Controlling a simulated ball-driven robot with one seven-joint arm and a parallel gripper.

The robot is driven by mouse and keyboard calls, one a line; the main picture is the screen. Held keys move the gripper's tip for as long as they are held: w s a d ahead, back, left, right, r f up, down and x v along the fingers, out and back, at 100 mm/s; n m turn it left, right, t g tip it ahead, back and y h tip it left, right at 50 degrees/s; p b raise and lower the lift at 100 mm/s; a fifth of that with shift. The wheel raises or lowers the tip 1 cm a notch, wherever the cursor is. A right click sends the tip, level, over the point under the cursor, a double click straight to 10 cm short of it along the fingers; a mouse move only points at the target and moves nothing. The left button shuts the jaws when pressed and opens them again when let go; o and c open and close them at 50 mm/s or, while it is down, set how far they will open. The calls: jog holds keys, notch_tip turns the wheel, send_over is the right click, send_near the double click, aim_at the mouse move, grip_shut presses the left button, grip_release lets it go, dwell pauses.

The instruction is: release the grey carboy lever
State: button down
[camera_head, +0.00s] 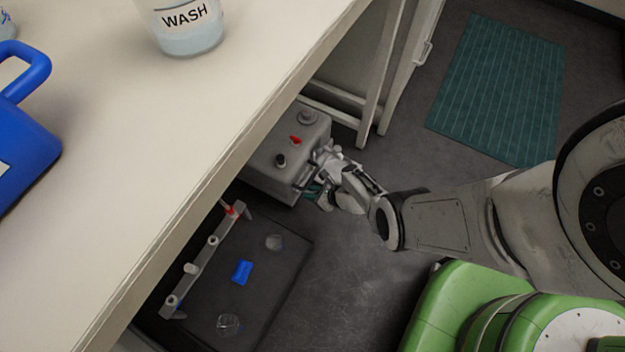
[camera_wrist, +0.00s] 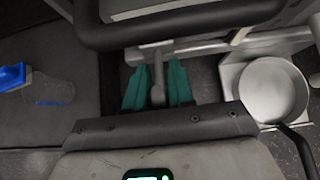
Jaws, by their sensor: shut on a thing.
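The grey carboy (camera_head: 268,178) stands on the floor under the table edge in the head view, with a red part and a dark knob on top. My gripper (camera_head: 315,191) is at its right side, its teal fingers partly hidden by the wrist. In the wrist view my gripper (camera_wrist: 157,92) has its two teal fingers on either side of a narrow grey lever (camera_wrist: 158,72), and is shut on it. The lever is too small to make out in the head view, so its angle is unclear there.
The white table (camera_head: 130,150) overhangs the carboy, with a WASH container (camera_head: 185,38) and a blue jug (camera_head: 25,150) on it. A dark tray (camera_head: 290,255) holds a rack (camera_head: 205,258) and a blue piece (camera_head: 242,271). A white round dish (camera_wrist: 268,90) sits right of my fingers.

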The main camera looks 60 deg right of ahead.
dwell(0.3)
jog(key=c, duration=1)
grip_release()
jog(key=shift+o, duration=0.2)
jog(key=shift+s+r+p, duration=0.25)
jog(key=shift+r+p, duration=0.15)
jog(key=shift+p, duration=0.1)
jog(key=p+v, duration=0.6)
jog(key=v, duration=0.3)
jog(key=shift+s+r+p, duration=0.15)
jog(key=shift+s+p, duration=0.2)
jog(key=shift+s, duration=0.05)
